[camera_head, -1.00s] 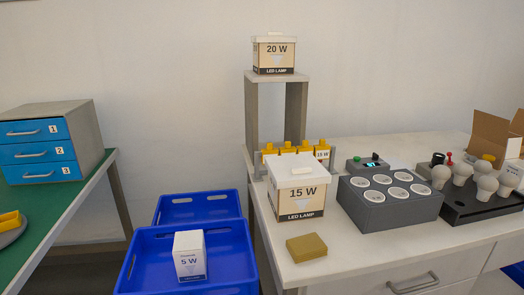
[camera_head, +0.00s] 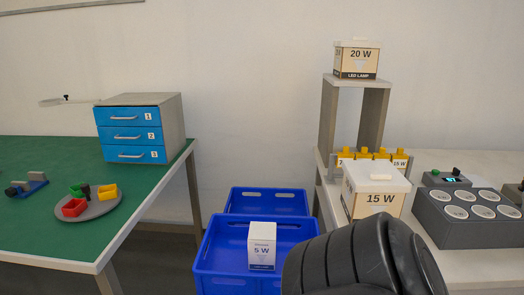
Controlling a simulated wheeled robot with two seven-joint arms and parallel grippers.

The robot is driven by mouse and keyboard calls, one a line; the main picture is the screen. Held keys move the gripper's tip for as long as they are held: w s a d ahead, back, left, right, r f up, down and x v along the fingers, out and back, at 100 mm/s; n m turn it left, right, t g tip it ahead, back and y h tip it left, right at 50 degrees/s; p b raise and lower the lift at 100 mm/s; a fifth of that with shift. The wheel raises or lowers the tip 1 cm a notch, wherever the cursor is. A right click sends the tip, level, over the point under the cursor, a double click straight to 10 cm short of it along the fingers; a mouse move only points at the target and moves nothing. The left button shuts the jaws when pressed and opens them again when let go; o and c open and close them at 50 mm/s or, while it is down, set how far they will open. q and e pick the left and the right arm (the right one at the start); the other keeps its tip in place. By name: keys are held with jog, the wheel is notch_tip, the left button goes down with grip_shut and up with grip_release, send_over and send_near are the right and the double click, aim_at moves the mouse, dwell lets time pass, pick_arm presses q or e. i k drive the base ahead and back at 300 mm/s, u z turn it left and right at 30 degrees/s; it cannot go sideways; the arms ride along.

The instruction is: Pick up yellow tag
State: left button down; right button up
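A yellow piece (camera_head: 107,191) lies on a round grey plate (camera_head: 97,208) on the green table at the left, beside a red piece (camera_head: 74,207) and a green piece (camera_head: 77,190). Several yellow-topped holders (camera_head: 380,154) also stand in a rack behind the 15 W box at the right; white labels show on some. I cannot tell for certain which yellow thing is the tag. Neither of my gripper's fingers shows. A black ribbed part of my own arm fills the lower right and hides part of the white table.
Blue crates (camera_head: 214,248) stand between the tables, one holding a 5 W box (camera_head: 262,246). A blue-drawer cabinet (camera_head: 139,128) is at the green table's back. A 15 W box (camera_head: 376,190), a grey socket block (camera_head: 468,217) and a 20 W box on a stand (camera_head: 357,60) are right.

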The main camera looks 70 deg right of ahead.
aim_at(382, 155)
jog(key=u, duration=0.5)
jog(key=k, duration=1.8)
jog(key=z, duration=0.85)
